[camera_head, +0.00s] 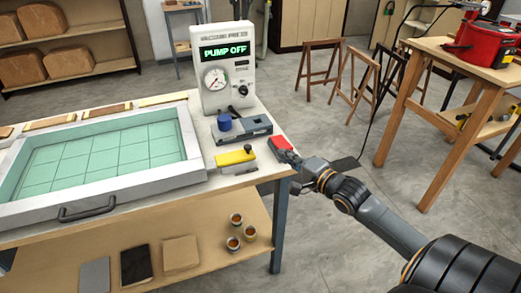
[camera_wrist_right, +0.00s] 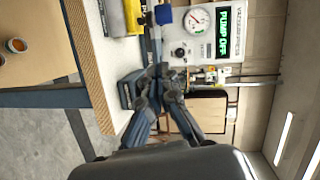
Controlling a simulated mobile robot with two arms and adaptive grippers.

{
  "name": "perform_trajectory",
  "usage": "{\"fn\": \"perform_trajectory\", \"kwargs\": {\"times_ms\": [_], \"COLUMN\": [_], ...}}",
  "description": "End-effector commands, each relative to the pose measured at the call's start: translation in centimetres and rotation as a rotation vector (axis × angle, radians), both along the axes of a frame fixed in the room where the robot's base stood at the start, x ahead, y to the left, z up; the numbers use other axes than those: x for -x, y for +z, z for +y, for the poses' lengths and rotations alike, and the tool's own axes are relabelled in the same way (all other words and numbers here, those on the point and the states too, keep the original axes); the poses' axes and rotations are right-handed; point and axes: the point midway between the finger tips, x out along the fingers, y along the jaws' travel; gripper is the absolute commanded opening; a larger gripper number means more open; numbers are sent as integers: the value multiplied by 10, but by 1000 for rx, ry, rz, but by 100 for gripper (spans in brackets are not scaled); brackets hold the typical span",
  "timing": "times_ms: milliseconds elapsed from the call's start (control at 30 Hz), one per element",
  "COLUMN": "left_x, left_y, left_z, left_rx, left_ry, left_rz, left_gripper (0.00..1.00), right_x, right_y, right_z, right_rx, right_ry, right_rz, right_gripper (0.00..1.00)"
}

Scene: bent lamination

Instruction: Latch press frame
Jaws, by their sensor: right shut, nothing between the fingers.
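The press frame (camera_head: 95,195) is a pale grey rectangular frame lying flat on the workbench, around a teal gridded bed (camera_head: 105,153). A dark handle (camera_head: 87,212) is on its front side. No latch can be clearly made out. The vacuum press control box (camera_head: 224,70) stands behind, with a gauge and a lit "PUMP OFF" display, also visible in the right wrist view (camera_wrist_right: 228,32). My right gripper (camera_head: 291,160) is shut and empty at the bench's right edge, beside a red object (camera_head: 281,144); contact is unclear. Its closed fingertips (camera_wrist_right: 165,72) show in the wrist view. My left gripper is out of view.
A grey device with a blue knob (camera_head: 224,122) and a yellow block-like tool (camera_head: 235,157) sit between the frame and my right gripper. Small cups (camera_head: 234,243) and flat pieces (camera_head: 181,252) lie on the lower shelf. A wooden table (camera_head: 455,50) stands at the right.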

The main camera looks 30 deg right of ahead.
Motion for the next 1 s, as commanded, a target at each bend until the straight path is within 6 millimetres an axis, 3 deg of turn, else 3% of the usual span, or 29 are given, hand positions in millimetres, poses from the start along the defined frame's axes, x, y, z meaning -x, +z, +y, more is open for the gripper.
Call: {"fn": "perform_trajectory", "kwargs": {"times_ms": [300, 400, 600, 1000], "left_x": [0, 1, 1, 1], "left_y": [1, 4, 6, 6], "left_z": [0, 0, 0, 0], "left_rx": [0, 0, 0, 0], "left_ry": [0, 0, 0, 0], "left_rz": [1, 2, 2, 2], "left_gripper": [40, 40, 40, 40], "right_x": [-56, -64, -75, -77], "right_y": [-6, -9, -14, -15], "right_z": [4, 19, 31, 34], "right_rx": [2, -3, -1, 0], "right_ry": [0, 1, 0, 0], "right_rz": [-2, -2, -1, 1], "right_gripper": [0, 0, 0, 0]}}
